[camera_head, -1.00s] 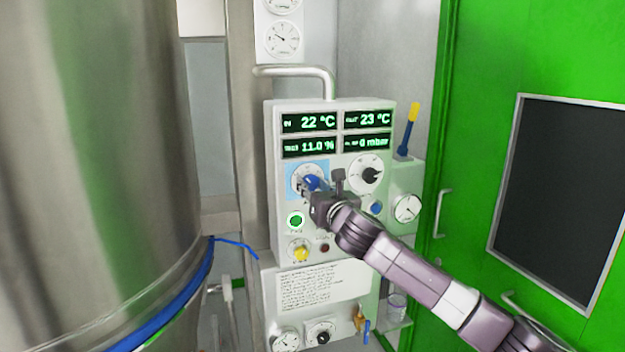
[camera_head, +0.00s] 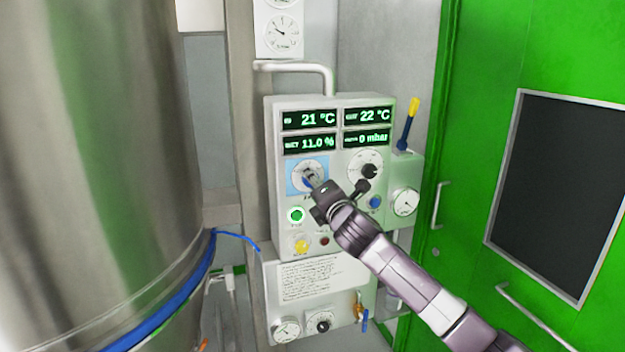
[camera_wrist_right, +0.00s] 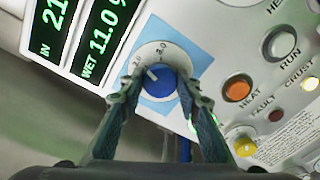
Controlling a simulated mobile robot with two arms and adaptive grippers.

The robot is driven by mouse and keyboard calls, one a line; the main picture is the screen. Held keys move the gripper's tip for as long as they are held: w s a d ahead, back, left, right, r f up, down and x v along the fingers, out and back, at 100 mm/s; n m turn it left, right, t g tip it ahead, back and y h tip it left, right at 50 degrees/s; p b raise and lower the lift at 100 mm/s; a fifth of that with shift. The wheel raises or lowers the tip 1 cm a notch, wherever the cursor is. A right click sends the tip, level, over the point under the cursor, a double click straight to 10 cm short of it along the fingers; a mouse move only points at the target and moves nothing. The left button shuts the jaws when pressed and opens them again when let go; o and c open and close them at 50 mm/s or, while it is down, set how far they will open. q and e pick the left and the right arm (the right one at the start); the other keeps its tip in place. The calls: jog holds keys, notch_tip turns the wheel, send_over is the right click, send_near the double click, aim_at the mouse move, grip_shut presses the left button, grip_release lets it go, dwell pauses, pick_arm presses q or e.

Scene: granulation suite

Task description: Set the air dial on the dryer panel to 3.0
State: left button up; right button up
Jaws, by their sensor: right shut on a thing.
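The dryer panel (camera_head: 330,225) stands in the middle of the head view. A dial with a blue knob (camera_wrist_right: 163,85) sits on a light-blue patch at its left; I cannot read its name. The dial's white scale plate (camera_head: 302,170) shows in the head view, partly hidden by my gripper. In the right wrist view the knob's white pointer points up and left; the scale figures are small and tilted. My right gripper (camera_head: 313,182) is shut on the blue knob, one finger on each side. My left gripper is not in view.
A second dial with a black knob (camera_head: 368,170) is to the right, close to my gripper. A lit green button (camera_head: 296,215) and a yellow knob (camera_head: 301,245) are below. A steel vessel (camera_head: 90,150) fills the left; a green door (camera_head: 470,120) stands at right.

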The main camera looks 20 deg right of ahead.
jog(key=m, duration=0.8)
jog(key=shift+m+p, duration=0.3)
jog(key=shift+m, duration=0.3)
jog(key=o, duration=1.2)
jog(key=shift+c, duration=0.2)
jog(key=s, duration=1.2)
jog(key=shift+d, duration=0.25)
